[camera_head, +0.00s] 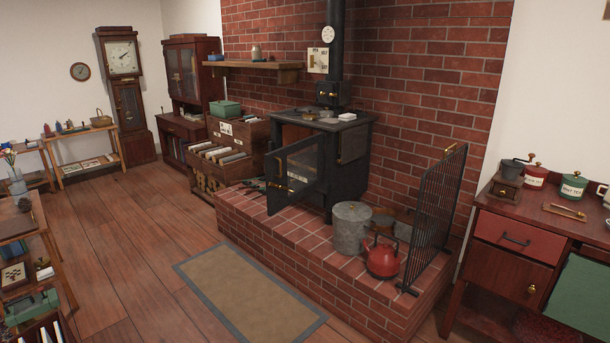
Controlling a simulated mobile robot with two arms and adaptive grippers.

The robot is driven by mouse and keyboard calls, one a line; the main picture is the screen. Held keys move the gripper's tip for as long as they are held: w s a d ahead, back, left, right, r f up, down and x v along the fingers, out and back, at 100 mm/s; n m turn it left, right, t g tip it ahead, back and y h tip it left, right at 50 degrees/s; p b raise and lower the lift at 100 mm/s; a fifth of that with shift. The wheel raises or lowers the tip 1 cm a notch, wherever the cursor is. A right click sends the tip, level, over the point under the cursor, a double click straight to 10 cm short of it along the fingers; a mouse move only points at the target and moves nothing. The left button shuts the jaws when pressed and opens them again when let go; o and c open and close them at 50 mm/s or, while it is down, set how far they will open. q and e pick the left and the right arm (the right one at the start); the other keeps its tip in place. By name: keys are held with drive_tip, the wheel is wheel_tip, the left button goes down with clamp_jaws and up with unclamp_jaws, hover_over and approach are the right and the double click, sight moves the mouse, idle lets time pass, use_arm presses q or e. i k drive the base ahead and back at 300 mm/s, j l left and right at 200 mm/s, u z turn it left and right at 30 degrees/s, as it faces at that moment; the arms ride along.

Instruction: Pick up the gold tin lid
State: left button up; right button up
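I cannot pick out a gold tin lid with certainty. A red tin (535,176) with pale lettering stands on the reddish-brown sideboard at the right. A green tin (573,187) with a pale label stands beside it, to the right. Neither of my grippers is in view.
A brick hearth (300,237) carries a black stove with its door open, a grey bucket (351,228), a red kettle (383,258) and a mesh screen (436,215). The sideboard (507,238) stands right of it. Wooden floor (130,230) and a rug (248,293) are clear.

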sight(306, 116)
drive_tip(key=i+j+u, duration=0.25)
drive_tip(key=i+u, duration=0.2)
drive_tip(key=i, duration=0.6)
drive_tip(key=i+l+u, duration=0.1)
drive_tip(key=i+u, duration=0.3)
drive_tip(key=i, duration=0.65)
drive_tip(key=i+j, duration=0.1)
drive_tip(key=i, duration=0.4)
drive_tip(key=i+z, duration=0.15)
drive_tip(key=i, duration=0.4)
drive_tip(key=i+j, duration=0.2)
drive_tip(key=i, duration=0.3)
drive_tip(key=i+z, duration=0.4)
drive_tip(key=i+j+z, duration=0.1)
drive_tip(key=z, duration=0.3)
drive_tip(key=i+j+z, duration=0.2)
drive_tip(key=z, duration=0.2)
drive_tip(key=i+j+z, duration=0.3)
drive_tip(key=z, duration=0.15)
drive_tip(key=i+j+z, duration=0.2)
drive_tip(key=j+z, duration=0.2)
drive_tip(key=z, duration=0.35)
drive_tip(key=j+z, duration=0.4)
drive_tip(key=k+j+z, duration=0.1)
drive_tip(key=z, duration=0.35)
drive_tip(key=k+j+z, duration=0.1)
drive_tip(key=j+z, duration=0.3)
